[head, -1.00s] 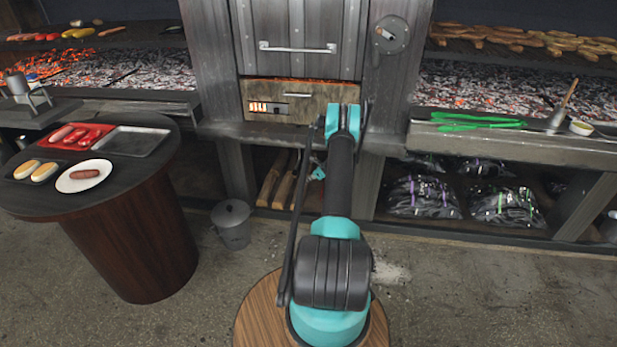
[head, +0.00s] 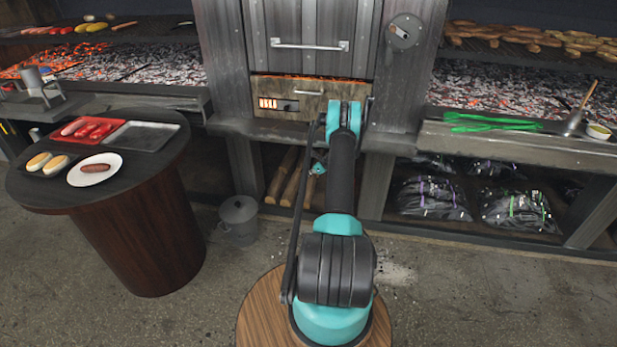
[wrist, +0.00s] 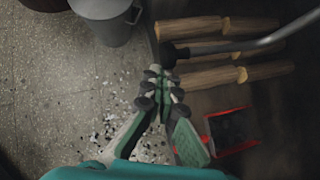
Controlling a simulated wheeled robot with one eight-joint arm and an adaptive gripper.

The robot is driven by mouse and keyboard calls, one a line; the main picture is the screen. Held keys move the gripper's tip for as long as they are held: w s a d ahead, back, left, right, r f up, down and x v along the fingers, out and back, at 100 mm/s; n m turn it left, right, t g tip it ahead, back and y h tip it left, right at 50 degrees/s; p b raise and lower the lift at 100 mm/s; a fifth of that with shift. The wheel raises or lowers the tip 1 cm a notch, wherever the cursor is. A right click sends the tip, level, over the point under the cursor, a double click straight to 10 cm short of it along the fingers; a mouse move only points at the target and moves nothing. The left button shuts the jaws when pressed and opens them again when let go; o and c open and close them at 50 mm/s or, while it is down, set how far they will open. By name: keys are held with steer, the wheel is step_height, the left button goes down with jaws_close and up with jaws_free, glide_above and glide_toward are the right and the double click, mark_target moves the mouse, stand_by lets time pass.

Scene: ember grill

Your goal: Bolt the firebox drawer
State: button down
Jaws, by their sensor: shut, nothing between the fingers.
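The firebox drawer (head: 325,109) has a scorched tan metal front with a small bar handle and sits below the tall grey door in the head view. At its left is a slot with an orange glow, and beside that a small dark fitting (head: 288,106); I cannot tell whether this is the bolt or how it is set. The drawer front looks flush with its frame, though my arm covers its right end. My gripper (wrist: 160,82) is shut and empty in the wrist view, above the floor near the logs. The drawer is not in the wrist view.
Logs (wrist: 205,75) lie under the firebox, and a rod with a black knob (wrist: 168,55) crosses above them near my fingers. A lidded grey bucket (head: 238,220) stands left. A round table (head: 40,195) with food is further left. Open floor lies around my base.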

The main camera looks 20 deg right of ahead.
steer(key=shift+r, duration=0.1)
step_height(320, 180, up, 7)
steer(key=shift+f, duration=0.2)
stand_by(0.4)
steer(key=s+d+r, duration=0.4)
steer(key=s+d, duration=0.1)
steer(key=s, duration=0.2)
stand_by(0.5)
steer(key=shift+f, duration=0.1)
stand_by(0.3)
